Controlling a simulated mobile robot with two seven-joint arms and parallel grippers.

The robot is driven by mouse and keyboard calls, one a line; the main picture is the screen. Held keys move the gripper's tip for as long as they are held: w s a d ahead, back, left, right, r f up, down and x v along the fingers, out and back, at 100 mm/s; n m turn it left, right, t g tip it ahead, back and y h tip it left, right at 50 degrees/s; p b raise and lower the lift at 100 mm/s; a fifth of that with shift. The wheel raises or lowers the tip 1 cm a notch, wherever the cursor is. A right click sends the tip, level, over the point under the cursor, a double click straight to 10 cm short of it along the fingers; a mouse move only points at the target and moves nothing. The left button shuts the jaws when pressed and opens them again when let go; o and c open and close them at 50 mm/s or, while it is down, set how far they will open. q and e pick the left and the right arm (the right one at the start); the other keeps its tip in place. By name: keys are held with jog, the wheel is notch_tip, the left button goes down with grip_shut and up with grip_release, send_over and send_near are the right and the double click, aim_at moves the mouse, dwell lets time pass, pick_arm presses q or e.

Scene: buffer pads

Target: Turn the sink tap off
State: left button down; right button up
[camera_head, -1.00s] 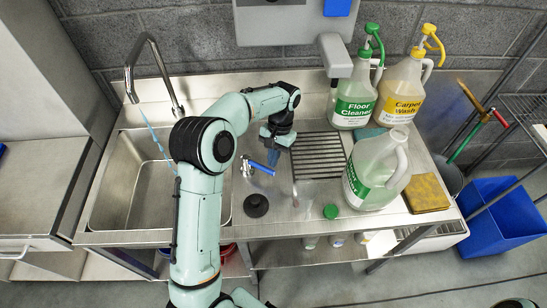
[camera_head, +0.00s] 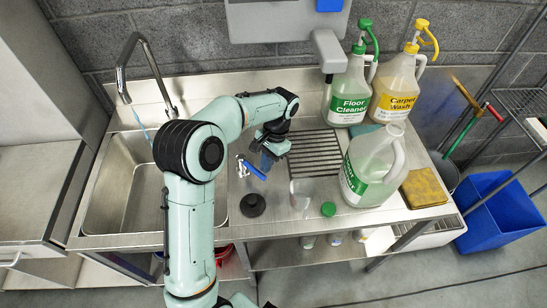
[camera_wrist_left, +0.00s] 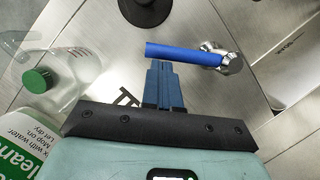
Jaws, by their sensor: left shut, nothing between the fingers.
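The curved metal faucet (camera_head: 150,62) stands at the back left, with a bluish stream of water (camera_head: 142,122) falling from its spout into the sink basin (camera_head: 128,195). The tap's blue lever handle (camera_head: 255,171) sits on a metal valve on the counter right of the basin; it also shows in the left wrist view (camera_wrist_left: 183,53), with its shiny hub (camera_wrist_left: 231,63). My left gripper (camera_head: 267,160) is shut and empty. In the left wrist view its fingertips (camera_wrist_left: 159,66) are at the side of the lever, near its free end, seemingly touching. My right gripper is out of view.
An open jug (camera_head: 372,165), floor cleaner (camera_head: 350,92) and carpet wash (camera_head: 397,90) stand to the right. A drain grate (camera_head: 315,153) lies behind.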

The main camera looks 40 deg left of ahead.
pick_arm(q)
jog(key=s+m, duration=0.2)
jog(key=m, duration=0.1)
jog(key=shift+s+d+f+y+b, duration=0.1)
jog(key=shift+s+y+b, duration=0.15)
jog(key=shift+y+b, duration=0.15)
jog(key=shift+s+a+m+t+y, duration=0.2)
jog(key=shift+s+m+t+y, duration=0.15)
jog(key=shift+s+m, duration=0.65)
jog(key=shift+s+a+m+b, duration=0.15)
jog(key=shift+s+m+b, duration=0.15)
jog(key=shift+m, duration=0.4)
jog(key=shift+s+a, duration=0.2)
jog(key=shift+s, duration=0.25)
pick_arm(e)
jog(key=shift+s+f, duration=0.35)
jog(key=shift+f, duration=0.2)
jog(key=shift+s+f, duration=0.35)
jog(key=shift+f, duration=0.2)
